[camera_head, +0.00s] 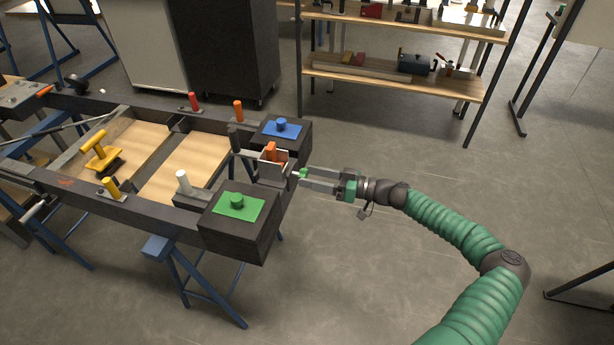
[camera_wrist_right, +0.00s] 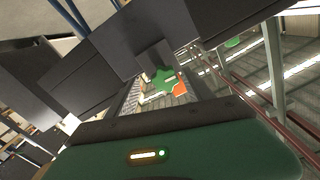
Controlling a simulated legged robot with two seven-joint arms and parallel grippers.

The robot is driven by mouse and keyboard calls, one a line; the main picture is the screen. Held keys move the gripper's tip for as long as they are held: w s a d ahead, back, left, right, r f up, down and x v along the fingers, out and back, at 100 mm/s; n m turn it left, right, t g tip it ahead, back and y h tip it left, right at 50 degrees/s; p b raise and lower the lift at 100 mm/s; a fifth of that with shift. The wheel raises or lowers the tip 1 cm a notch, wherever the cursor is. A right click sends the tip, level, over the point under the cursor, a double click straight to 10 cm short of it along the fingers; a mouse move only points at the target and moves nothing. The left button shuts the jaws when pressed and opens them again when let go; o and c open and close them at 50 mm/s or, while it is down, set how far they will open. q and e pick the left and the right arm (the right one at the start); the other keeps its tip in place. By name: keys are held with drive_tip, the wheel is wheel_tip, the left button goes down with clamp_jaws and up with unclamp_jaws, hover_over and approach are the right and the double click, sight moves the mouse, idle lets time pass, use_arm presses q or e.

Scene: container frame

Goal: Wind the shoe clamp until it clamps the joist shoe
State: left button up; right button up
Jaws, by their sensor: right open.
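The joist shoe (camera_head: 272,166) appears as a small grey bracket with an orange piece in it, at the end of the dark frame between two corner blocks. A small green knob, apparently the shoe clamp's (camera_head: 303,174), sits at its right side. In the right wrist view the green star-shaped knob (camera_wrist_right: 162,78) shows with an orange patch beside it. My right gripper (camera_head: 304,177) is open, its fingers reaching left to either side of the knob. I cannot tell whether they touch it, or how close the clamp is to the shoe. My left gripper is not in view.
A block with a green plate (camera_head: 236,206) stands in front of the shoe, and one with a blue plate (camera_head: 282,131) behind it. Orange, red, white and yellow handles stand along the frame (camera_head: 150,205). The floor right of the frame is free; a shelf (camera_head: 390,85) stands behind.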

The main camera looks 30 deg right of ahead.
drive_tip(key=shift+x, duration=0.85)
drive_tip(key=shift+a+r, duration=0.2)
drive_tip(key=shift+a, duration=0.3)
drive_tip(key=shift+d+f, duration=0.1)
drive_tip(key=shift+d, duration=0.15)
drive_tip(key=c, duration=0.7)
clamp_jaws()
drive_tip(key=o, duration=0.7)
unclamp_jaws()
drive_tip(key=shift+s+d, duration=0.1)
drive_tip(key=v, duration=1.6)
drive_tip(key=shift+s+d, duration=0.25)
drive_tip(key=shift+d, duration=0.1)
drive_tip(key=shift+f, duration=0.1)
